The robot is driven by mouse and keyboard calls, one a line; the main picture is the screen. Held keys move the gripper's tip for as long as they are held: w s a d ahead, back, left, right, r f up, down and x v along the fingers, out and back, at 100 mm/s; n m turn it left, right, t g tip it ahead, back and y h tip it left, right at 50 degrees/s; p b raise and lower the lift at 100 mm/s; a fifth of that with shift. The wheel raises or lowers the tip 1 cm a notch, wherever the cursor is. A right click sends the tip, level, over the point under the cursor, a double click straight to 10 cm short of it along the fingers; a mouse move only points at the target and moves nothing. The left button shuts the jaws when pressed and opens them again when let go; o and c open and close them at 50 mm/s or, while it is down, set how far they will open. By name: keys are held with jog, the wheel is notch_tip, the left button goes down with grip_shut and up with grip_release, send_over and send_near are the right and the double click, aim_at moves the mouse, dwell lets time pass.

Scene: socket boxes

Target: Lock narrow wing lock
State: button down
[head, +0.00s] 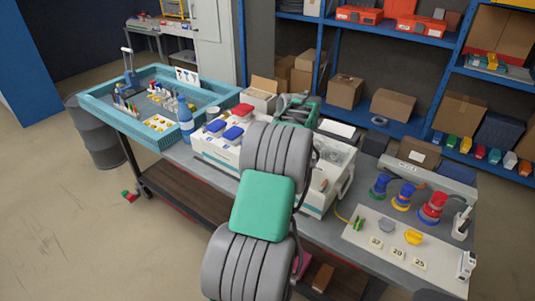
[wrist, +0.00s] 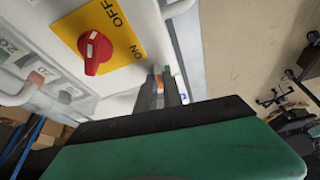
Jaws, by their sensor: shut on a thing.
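In the wrist view my gripper (wrist: 164,84) points at the edge of a white socket box. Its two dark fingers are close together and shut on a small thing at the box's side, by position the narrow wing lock. Only a bit of orange (wrist: 160,91) shows between the fingertips, so its shape and turn cannot be told. A red rotary knob (wrist: 95,52) on a yellow OFF/ON plate (wrist: 117,22) is on the box face, to the left of the fingers. In the head view the white socket boxes (head: 217,152) stand on the workbench, and my arm hides the fingertips.
A blue tray (head: 105,122) of small parts is on the bench at left, with a blue bottle (head: 185,118) beside it. Red, yellow and green plugs and a numbered board (head: 365,246) are at right. Shelves with cartons (head: 345,91) stand behind.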

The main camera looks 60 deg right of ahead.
jog(key=shift+n+y+p, duration=0.3)
jog(key=shift+n, duration=0.5)
jog(key=c, duration=1.5)
grip_release()
jog(key=v, duration=0.7)
jog(key=shift+s+r, duration=0.25)
jog(key=shift+r, duration=0.1)
